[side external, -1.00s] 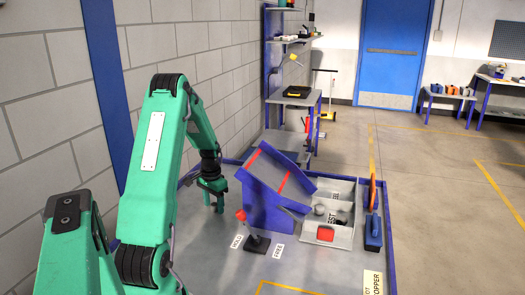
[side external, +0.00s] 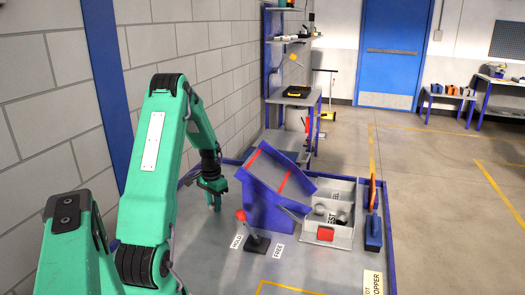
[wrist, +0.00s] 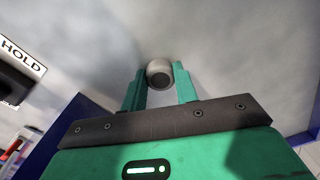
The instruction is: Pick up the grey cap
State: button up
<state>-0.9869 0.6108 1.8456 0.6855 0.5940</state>
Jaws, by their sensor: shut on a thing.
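The grey cap (wrist: 160,74), a small rounded piece with a dark round face, sits between the two green fingertips in the wrist view. My gripper (wrist: 159,69) is shut on it, with a finger on either side. In the side external view my gripper (side external: 214,203) points down low over the grey bench top, left of the blue sloped stand. The cap is too small there to make out clearly, and I cannot tell whether it touches the bench.
The blue stand (side external: 262,208) with red stripes is right of my gripper. A red-knobbed lever (side external: 255,243) stands in front, near HOLD and FREE labels. A grey divided bin (side external: 343,238) holds dark round pieces. A blue-and-orange piece (side external: 373,232) is farther right.

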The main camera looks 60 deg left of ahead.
notch_tip(320, 180, up, 10)
dwell(0.6)
dwell(0.5)
jog(key=w+d+r+m, duration=0.1)
jog(key=w+r+m, duration=0.3)
jog(key=r, duration=0.5)
jog(key=w+d+r+m, duration=0.1)
jog(key=w+r+m, duration=0.4)
jog(key=r+m, duration=0.3)
jog(key=shift+w+r, duration=0.25)
jog(key=shift+r, duration=0.5)
jog(key=shift+f, duration=0.2)
jog(key=shift+w+d+f, duration=0.9)
jog(key=shift+d+f, duration=0.05)
jog(key=shift+f, duration=0.65)
jog(key=shift+w+d+f, duration=0.9)
jog(key=shift+w+f, duration=0.05)
jog(key=shift+f, duration=0.7)
jog(key=shift+w+d+f, duration=0.9)
jog(key=shift+d+f, duration=0.05)
jog(key=shift+f, duration=0.65)
